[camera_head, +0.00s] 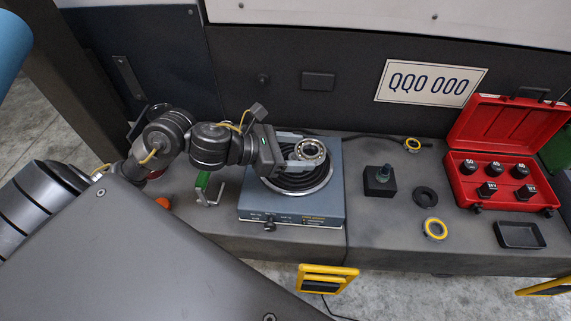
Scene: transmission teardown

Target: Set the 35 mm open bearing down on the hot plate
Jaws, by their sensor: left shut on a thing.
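The hot plate (332,208) is a blue-grey box with a round dark top and a metal rim, standing on the bench left of the middle. My left gripper (303,155) comes in from the left over it. It is shut on the open bearing (311,149), a small metal ring with balls showing. The bearing shows over the far right part of the round top. I cannot tell whether it touches the surface. My right gripper is not in view.
An open red case (468,188) holds several black pieces. A green-handled clamp (203,184) stands left of the plate.

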